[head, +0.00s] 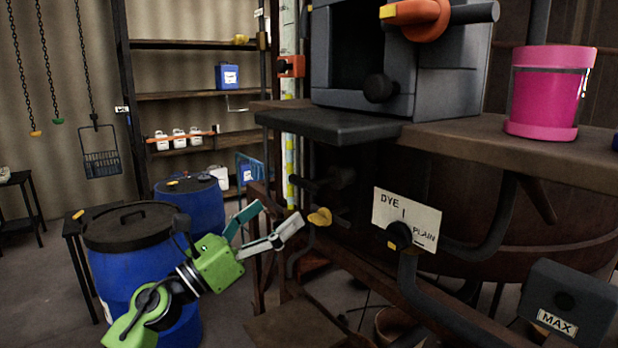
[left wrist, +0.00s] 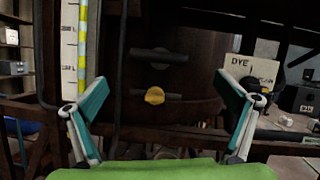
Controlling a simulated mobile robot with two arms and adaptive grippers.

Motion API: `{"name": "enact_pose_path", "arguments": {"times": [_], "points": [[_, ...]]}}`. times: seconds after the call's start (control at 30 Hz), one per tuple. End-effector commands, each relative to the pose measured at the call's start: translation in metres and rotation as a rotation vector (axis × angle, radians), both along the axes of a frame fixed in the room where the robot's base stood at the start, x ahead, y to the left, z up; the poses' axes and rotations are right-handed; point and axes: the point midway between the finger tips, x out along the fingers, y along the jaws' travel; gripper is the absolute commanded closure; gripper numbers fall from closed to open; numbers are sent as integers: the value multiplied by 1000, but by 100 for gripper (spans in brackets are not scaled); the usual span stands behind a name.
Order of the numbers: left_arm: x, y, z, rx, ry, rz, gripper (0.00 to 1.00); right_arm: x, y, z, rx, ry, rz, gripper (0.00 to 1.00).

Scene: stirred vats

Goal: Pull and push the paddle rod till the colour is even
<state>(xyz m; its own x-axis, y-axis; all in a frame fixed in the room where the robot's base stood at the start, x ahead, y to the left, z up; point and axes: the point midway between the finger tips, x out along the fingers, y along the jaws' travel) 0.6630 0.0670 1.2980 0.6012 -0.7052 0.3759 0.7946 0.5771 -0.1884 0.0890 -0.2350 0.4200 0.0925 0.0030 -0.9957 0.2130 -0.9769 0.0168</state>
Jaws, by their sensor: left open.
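My left gripper (head: 278,215) is open in the head view, its teal and white fingers spread and empty, to the left of the dark brown vat (head: 455,205). A yellow knob (head: 320,217) sits on a short dark bar at the vat's side, just beyond the fingers. In the left wrist view the yellow knob (left wrist: 154,96) lies between the fingers, apart from both. A dark horizontal bar (left wrist: 160,56) shows above it. I cannot tell for certain which bar is the paddle rod. The vat's contents are hidden. My right gripper is not in view.
A DYE/PLAIN plate (head: 405,218) with a black knob is right of the yellow knob. A grey box marked MAX (head: 570,303) is lower right. A pink jar (head: 548,95) stands on the ledge above. Blue barrels (head: 125,272) are at left, behind my left arm.

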Motion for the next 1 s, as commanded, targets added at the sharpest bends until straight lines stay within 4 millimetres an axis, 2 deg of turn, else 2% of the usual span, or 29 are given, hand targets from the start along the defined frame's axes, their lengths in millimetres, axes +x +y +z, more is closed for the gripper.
{"name": "enact_pose_path", "arguments": {"times": [0.03, 0.4, 0.6, 0.93, 1.0], "points": [[7, -9, 11, -6, 1, -2, 2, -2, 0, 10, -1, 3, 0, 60], [52, -60, 35, -6, 4, -1, 2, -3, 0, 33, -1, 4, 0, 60], [62, -71, 39, -5, 5, 1, 2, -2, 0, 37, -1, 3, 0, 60], [64, -73, 39, -5, 5, 1, 2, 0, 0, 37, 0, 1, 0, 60], [64, -73, 39, -5, 5, 1, 20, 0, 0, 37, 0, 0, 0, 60]]}}
